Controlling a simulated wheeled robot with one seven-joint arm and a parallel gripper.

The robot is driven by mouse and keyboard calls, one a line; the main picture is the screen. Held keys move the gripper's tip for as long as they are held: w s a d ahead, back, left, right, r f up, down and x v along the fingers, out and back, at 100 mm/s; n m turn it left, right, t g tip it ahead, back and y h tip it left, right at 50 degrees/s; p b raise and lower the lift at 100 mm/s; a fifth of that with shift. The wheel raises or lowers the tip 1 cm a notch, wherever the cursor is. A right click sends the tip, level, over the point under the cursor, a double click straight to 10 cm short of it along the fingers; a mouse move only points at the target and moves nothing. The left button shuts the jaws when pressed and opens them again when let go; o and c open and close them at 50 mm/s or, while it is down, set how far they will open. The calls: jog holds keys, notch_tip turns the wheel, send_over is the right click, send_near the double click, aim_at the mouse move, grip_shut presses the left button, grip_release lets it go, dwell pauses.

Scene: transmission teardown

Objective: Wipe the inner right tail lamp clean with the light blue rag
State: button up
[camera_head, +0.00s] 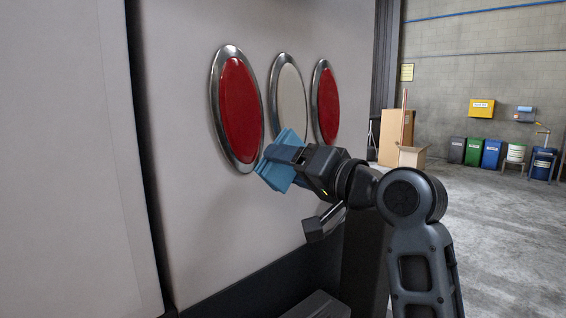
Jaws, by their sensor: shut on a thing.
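Three oval tail lamps with chrome rims sit in a row on a pale vehicle panel (190,215). The left lamp (240,108) is red, the middle lamp (291,97) is white, and the right lamp (327,102) is red. My gripper (289,158) is shut on the light blue rag (275,172). The folded rag is in front of the panel, just below the middle lamp and to the right of the left lamp's lower rim. It overlaps the lower part of the middle lamp in the picture. I cannot tell whether the rag touches the panel or a lamp.
A dark vertical gap (147,150) runs down the panel at left. A dark bumper (235,300) lies below the lamps. Cardboard boxes (396,137) and several coloured bins (473,151) stand far back at right. The concrete floor (500,230) between is clear.

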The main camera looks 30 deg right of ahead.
jog(key=shift+s, duration=0.1)
jog(key=p+v, duration=0.1)
jog(key=v, duration=0.2)
dwell(0.5)
jog(key=shift+a, duration=0.1)
dwell(0.3)
